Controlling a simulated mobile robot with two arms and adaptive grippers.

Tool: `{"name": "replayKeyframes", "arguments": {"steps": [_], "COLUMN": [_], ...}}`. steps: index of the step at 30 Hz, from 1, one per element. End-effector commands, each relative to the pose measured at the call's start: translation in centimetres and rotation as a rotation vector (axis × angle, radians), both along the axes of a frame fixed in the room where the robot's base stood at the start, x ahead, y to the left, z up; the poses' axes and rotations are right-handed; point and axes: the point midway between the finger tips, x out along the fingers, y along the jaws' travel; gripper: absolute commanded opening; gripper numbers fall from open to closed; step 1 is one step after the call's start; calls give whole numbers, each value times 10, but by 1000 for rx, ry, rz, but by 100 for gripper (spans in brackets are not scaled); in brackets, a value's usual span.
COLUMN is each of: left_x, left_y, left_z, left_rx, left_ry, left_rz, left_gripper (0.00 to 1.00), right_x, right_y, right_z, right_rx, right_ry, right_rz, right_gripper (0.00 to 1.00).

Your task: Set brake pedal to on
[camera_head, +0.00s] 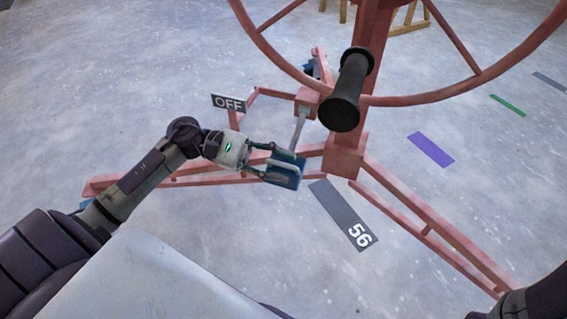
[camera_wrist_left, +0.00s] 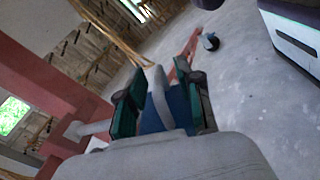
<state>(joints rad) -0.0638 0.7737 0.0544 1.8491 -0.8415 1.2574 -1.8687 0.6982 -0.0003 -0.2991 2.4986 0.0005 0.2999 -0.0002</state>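The brake pedal is a blue pad (camera_head: 284,178) with a pale grey bar, on a grey lever (camera_head: 298,130) running down from the red lift frame. A sign (camera_head: 228,104) beside the lever's upper end reads OFF. My left gripper (camera_head: 283,165) is at the pedal, with its fingers spread. In the left wrist view the blue pad (camera_wrist_left: 178,108) and grey bar lie between the two dark green fingers (camera_wrist_left: 166,104). I cannot tell whether either finger touches the pad. My right gripper is out of view; only part of that arm shows at the lower right.
The lift's red post (camera_head: 345,155) and splayed legs (camera_head: 430,230) stand close to the pedal. A large red wheel rim (camera_head: 430,99) and a black handle (camera_head: 350,90) hang above. A grey floor marker (camera_head: 337,207) reads 56. The floor at left is clear.

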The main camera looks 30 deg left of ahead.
Motion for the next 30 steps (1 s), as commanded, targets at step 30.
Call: {"name": "replayKeyframes", "arguments": {"steps": [30], "left_x": [-17], "left_y": [109], "left_z": [0], "left_rx": [0], "left_ry": [0], "left_rz": [-1], "left_gripper": [35], "right_x": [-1], "right_y": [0], "right_z": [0], "right_rx": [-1], "right_ry": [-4], "right_rz": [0], "right_gripper": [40]}}
